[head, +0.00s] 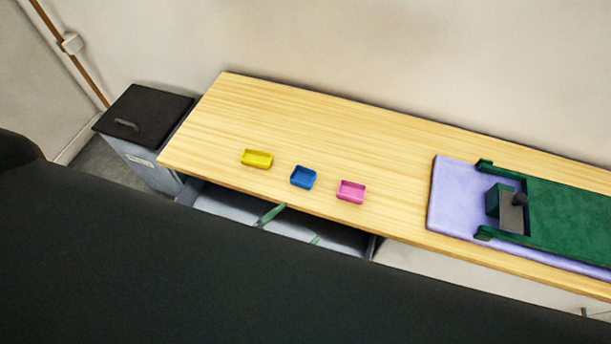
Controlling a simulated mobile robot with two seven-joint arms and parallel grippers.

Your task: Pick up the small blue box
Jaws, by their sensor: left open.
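The small blue box (303,177) is an open-topped tray on the light wooden table, near its front edge. It sits between a yellow box (257,158) on its left and a pink box (351,191) on its right, apart from both. A large dark part of my left arm (190,265) comes in from the left and fills the foreground, well short of the boxes. My left gripper's fingertips cannot be made out, and nothing is seen held. My right gripper is not seen.
A purple mat (447,200) with a green device (565,215) covers the table's right side. A grey bin with a black lid (145,113) stands left of the table (310,120). An open compartment (330,233) with green items lies below the front edge. Behind the boxes is clear.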

